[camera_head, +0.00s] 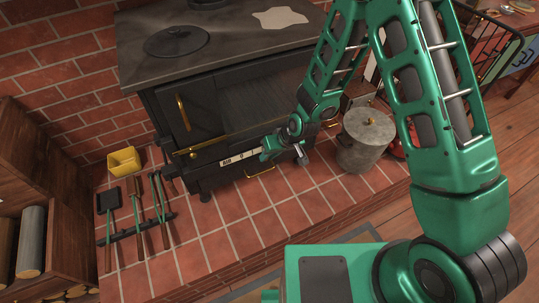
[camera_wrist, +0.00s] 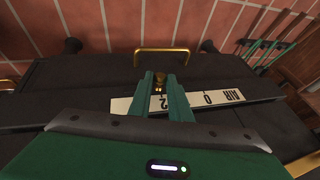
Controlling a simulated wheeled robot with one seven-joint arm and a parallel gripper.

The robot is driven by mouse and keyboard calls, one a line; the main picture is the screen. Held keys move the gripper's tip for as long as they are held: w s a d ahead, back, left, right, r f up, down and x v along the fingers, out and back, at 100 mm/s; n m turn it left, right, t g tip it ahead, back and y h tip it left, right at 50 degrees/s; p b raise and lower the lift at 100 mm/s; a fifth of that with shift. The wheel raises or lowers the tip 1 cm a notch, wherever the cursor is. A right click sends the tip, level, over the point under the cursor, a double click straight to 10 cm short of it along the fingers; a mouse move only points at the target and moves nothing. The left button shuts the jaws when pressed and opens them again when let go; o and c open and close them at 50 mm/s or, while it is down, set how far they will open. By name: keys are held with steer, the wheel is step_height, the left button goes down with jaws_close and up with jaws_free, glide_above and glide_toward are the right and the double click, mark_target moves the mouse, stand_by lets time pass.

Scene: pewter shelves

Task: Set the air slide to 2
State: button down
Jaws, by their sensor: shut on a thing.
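The black stove (camera_head: 235,90) carries a pale air scale plate (camera_head: 238,156) low on its front, marked AIR, 0 and more to the right. In the wrist view the scale plate (camera_wrist: 222,97) appears upside down, with a 2 showing between my fingers. The brass slide knob (camera_wrist: 160,82) sits between the fingertips, roughly in line with the 2. My gripper (camera_wrist: 161,78) is shut on this knob. In the head view my gripper (camera_head: 270,148) is at the right part of the scale and hides the knob. My right finger in the wrist view covers part of the scale.
A brass handle (camera_wrist: 167,52) lies just beyond the knob. A grey lidded pot (camera_head: 366,140) stands right of the stove on the tiled hearth (camera_head: 235,225). A yellow bin (camera_head: 124,161) and hearth tools (camera_head: 137,215) are at left, near the log store (camera_head: 65,205).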

steer(key=shift+s, duration=0.1)
steer(key=c, duration=1.6)
jaws_free()
steer(key=v, duration=1)
steer(key=shift+d+r, duration=0.1)
steer(key=shift+r, duration=0.25)
steer(key=s+d+r+m+h, duration=0.2)
steer(key=d+r, duration=0.5)
steer(key=d, duration=0.5)
steer(key=s+d+r+m+h, duration=0.2)
steer(key=d+r, duration=0.5)
steer(key=d, duration=0.6)
steer(key=s+d+r+m+g, duration=0.1)
steer(key=s+d+r+m, duration=0.1)
steer(key=s, duration=0.5)
steer(key=s+d+r+m+g, duration=0.1)
steer(key=s+d+r+m, duration=0.1)
steer(key=s+d+r, duration=0.2)
steer(key=s+d+r+m+g, duration=0.1)
steer(key=s+d, duration=0.4)
steer(key=s, duration=0.6)
steer(key=shift+s+d+r+m, duration=0.1)
steer(key=shift+d+r+m, duration=0.1)
steer(key=shift+r+m, duration=0.4)
steer(key=shift+s+d+r+m, duration=0.1)
steer(key=shift+d+r+m, duration=0.15)
steer(key=shift+r, duration=0.5)
